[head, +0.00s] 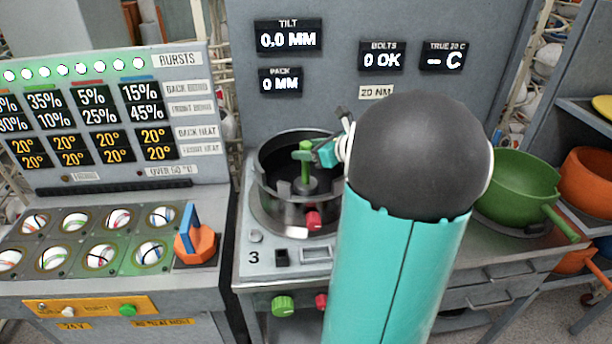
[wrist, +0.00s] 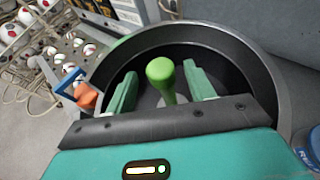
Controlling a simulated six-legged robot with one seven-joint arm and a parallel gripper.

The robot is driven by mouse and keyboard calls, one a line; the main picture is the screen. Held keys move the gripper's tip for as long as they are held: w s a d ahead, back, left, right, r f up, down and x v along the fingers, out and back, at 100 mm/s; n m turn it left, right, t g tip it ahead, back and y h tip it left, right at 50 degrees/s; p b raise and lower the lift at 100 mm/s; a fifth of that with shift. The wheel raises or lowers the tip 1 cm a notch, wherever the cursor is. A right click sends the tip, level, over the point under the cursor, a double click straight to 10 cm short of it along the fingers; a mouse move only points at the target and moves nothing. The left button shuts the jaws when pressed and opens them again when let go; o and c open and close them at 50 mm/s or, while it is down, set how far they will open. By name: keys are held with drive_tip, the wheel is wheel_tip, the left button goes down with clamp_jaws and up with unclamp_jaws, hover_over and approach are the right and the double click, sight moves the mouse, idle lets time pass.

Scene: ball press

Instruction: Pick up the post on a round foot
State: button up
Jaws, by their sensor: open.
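The post (wrist: 161,74) is green with a rounded top and stands upright inside a dark round drum (wrist: 235,58). In the head view the post (head: 307,167) rises from the drum's middle, its lower part among grey metal parts. My gripper (wrist: 160,84) is open, with one green finger on each side of the post in the wrist view. A gap shows between the post and each finger. In the head view my gripper (head: 320,152) is at the post's upper part, and my arm hides the right of the drum. The round foot is mostly hidden.
An orange block with a blue handle (head: 193,240) stands left on a panel of several round ports. A green bowl (head: 522,187) is at the right.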

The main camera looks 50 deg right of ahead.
drive_tip(key=x, duration=0.3)
drive_tip(key=shift+w+f, duration=0.2)
drive_tip(key=shift+w, duration=0.05)
drive_tip(key=shift+c, duration=0.4)
drive_tip(key=c, duration=1.1)
drive_tip(key=shift+d, duration=0.1)
drive_tip(key=shift+r, duration=0.15)
